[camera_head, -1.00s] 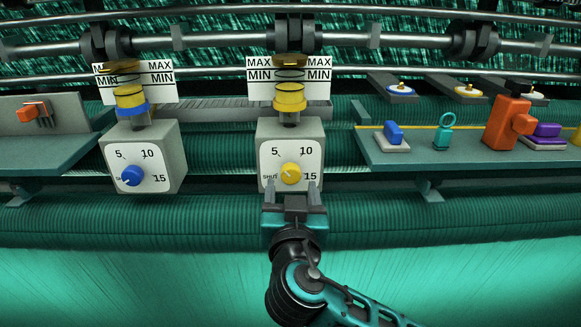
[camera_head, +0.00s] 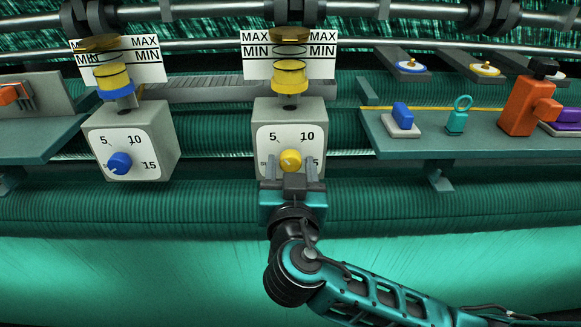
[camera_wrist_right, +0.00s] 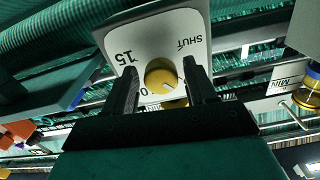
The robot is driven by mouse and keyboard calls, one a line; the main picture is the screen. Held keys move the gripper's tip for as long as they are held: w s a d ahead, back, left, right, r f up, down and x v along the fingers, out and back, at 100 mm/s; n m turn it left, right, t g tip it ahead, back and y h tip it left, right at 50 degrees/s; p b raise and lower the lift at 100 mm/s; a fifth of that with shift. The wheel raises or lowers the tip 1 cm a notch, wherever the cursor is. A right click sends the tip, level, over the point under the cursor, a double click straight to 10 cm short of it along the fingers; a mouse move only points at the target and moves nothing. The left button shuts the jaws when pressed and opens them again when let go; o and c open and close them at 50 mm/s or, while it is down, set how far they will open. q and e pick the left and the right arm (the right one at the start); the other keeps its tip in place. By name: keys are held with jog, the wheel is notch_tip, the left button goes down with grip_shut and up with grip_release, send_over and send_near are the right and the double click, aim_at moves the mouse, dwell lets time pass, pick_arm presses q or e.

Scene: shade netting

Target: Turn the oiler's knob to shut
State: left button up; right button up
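The middle oiler has a grey box (camera_head: 291,113), a white dial and a yellow knob (camera_head: 290,161) under a yellow-banded cup (camera_head: 290,77). My right gripper (camera_head: 291,169) is in front of the dial, fingers open, one on each side of the knob. In the wrist view, the knob (camera_wrist_right: 162,77) sits between the fingertips (camera_wrist_right: 164,78), with gaps visible. Its pale mark points lower right there, away from the "SHUT" print; the near finger hides part of the scale. Whether the fingers touch the dial, I cannot tell. My left gripper is not in view.
A second oiler (camera_head: 130,140) with a blue knob (camera_head: 119,163) stands to the left. A shelf (camera_head: 470,150) at right holds a blue block (camera_head: 402,117), a teal ringed piece (camera_head: 458,117) and an orange object (camera_head: 528,105). Another shelf (camera_head: 35,140) is at far left.

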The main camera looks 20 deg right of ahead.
jog(key=c, duration=0.9)
jog(key=shift+o, duration=0.2)
jog(key=shift+f+n+b, duration=0.1)
jog(key=shift+n+b, duration=0.2)
jog(key=shift+n, duration=0.6)
jog(key=n, duration=0.2)
jog(key=shift+d+r+n, duration=0.1)
jog(key=shift+r+n, duration=0.1)
jog(key=shift+n, duration=0.1)
jog(key=n, duration=0.3)
jog(key=shift+d+n, duration=0.1)
jog(key=shift+n, duration=0.2)
jog(key=n, duration=0.7)
jog(key=shift+r+n+p, duration=0.2)
jog(key=shift+n+p, duration=0.1)
jog(key=shift+n, duration=0.3)
